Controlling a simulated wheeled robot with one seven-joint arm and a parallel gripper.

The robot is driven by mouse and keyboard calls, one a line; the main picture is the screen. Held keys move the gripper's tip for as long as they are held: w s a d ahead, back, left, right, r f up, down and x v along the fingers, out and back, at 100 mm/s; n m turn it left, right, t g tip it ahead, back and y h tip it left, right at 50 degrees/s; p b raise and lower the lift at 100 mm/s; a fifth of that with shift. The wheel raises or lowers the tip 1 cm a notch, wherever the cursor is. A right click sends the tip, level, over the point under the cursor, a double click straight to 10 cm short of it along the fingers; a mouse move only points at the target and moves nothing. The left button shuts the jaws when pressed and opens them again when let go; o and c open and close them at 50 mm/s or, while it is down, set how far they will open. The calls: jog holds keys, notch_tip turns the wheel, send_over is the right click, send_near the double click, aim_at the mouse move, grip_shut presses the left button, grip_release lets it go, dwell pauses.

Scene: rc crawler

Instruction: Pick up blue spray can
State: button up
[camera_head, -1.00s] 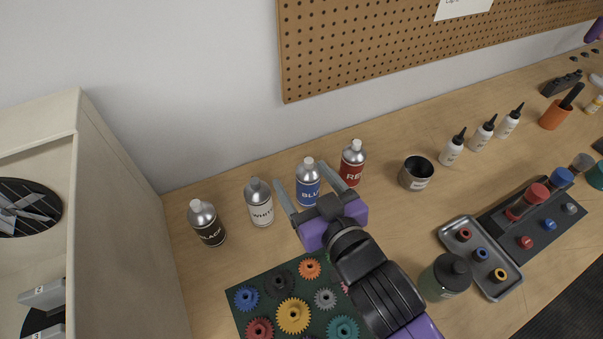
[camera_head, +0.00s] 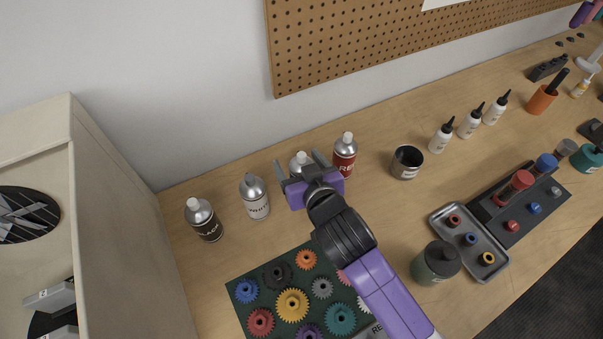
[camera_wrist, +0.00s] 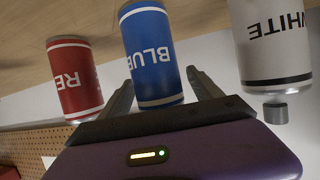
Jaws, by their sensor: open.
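The blue spray can (camera_head: 299,160) stands between the white and red cans in the head view, mostly hidden behind my gripper (camera_head: 299,168). In the wrist view the blue can (camera_wrist: 151,52) appears upside down, its "BLUE" label facing the camera. My gripper (camera_wrist: 165,92) is open there, with one finger on each side of the blue can's top part. I cannot tell whether either finger touches it.
The red can (camera_head: 344,155) stands close to the right of the blue can, and the white can (camera_head: 255,197) to its left. The black can (camera_head: 204,220) is farther left. A gear board (camera_head: 240,311) lies in front, and a metal cup (camera_head: 407,162) stands right.

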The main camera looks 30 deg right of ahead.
jog(key=shift+w+f, duration=0.1)
jog(key=shift+w, duration=0.1)
grip_shut()
dwell(0.3)
